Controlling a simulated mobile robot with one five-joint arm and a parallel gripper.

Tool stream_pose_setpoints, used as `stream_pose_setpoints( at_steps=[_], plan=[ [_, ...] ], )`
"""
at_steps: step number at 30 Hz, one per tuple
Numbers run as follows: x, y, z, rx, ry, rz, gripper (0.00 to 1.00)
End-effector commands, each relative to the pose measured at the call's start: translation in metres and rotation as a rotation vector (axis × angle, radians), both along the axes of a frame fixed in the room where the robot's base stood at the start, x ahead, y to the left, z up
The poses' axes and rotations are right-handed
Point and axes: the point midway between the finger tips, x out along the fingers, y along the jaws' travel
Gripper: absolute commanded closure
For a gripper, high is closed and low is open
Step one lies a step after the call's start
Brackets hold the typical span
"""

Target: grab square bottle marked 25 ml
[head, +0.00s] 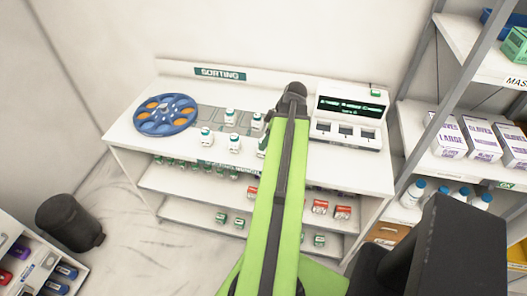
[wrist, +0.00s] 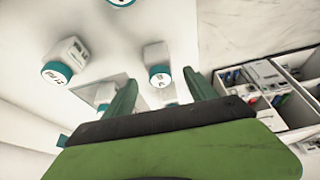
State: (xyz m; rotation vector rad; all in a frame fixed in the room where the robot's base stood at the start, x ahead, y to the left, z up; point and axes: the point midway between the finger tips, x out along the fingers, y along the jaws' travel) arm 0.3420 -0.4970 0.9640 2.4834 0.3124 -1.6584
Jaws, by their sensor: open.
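Several small white bottles with teal caps stand on the white sorting desk (head: 280,150), among them a front bottle (head: 234,143), a left bottle (head: 206,136) and a rear bottle (head: 230,116). Their marks are too small to read, so I cannot tell which one says 25 ml. In the wrist view, my gripper (wrist: 160,78) is open, with its two green fingers apart. A square-sided bottle (wrist: 156,54) shows beyond and between the fingertips. Another square-sided bottle (wrist: 75,50) is to the left of the fingers. Part of another bottle (wrist: 105,93) is hidden by the left finger. My arm hides part of the desk in the head view.
A blue round tray with orange wells (head: 165,115) is on the desk's left. A white machine with a dark display (head: 347,128) stands on its right. Shelves with glove boxes (head: 482,138) are at the right. A dark bin (head: 70,222) stands on the floor at left.

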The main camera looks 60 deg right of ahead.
Motion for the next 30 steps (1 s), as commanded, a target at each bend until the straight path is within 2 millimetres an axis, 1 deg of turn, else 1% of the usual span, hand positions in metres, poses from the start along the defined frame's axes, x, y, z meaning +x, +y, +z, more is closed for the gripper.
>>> stream_pose_setpoints(
  at_steps=[1,6,7,9,15,17,30],
  plan=[
    [0.002,0.000,-0.012,0.000,0.000,0.001,0.35],
    [0.011,0.003,-0.041,0.001,0.000,0.001,0.35],
    [0.012,0.003,-0.045,0.001,0.000,0.001,0.35],
    [0.015,0.004,-0.048,0.000,0.000,0.000,0.35],
    [0.015,0.004,-0.044,0.000,0.000,-0.001,0.35],
    [0.015,0.004,-0.044,0.000,0.000,-0.001,0.41],
    [0.015,0.004,-0.044,0.000,0.000,-0.001,0.99]
  ],
)
